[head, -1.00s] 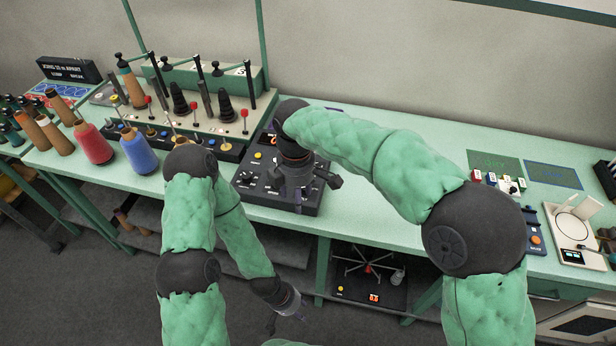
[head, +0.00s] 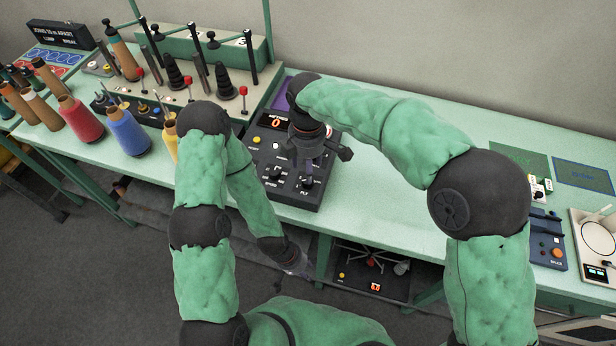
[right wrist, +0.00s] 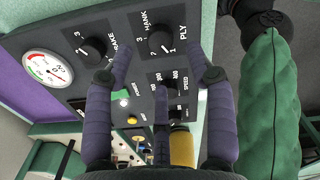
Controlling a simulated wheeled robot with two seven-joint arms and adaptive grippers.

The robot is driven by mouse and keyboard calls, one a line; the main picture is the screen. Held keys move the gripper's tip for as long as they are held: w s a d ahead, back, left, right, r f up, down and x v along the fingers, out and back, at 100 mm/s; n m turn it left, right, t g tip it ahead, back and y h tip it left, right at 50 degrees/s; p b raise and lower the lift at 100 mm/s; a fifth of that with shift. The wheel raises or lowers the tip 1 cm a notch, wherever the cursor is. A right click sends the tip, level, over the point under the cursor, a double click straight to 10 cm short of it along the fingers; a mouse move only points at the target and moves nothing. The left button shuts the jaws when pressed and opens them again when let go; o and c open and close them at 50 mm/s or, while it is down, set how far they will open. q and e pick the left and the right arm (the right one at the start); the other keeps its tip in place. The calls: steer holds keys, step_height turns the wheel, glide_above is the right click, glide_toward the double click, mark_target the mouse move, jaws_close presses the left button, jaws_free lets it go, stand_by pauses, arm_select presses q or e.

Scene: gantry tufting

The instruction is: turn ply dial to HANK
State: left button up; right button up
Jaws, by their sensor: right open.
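The ply dial (right wrist: 160,42) is a black knob on the dark control panel (right wrist: 125,20).
Another knob (right wrist: 93,48), a speed knob (right wrist: 166,84) and a round gauge (right wrist: 47,68) are near the dial. Red (head: 82,120) and blue (head: 129,133) yarn cones stand left of the panel. The green tabletop (head: 400,190) right of the panel is clear.

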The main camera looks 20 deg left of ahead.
steer(key=shift+f+b, duration=0.65)
steer(key=shift+f, duration=2.1)
jaws_close()
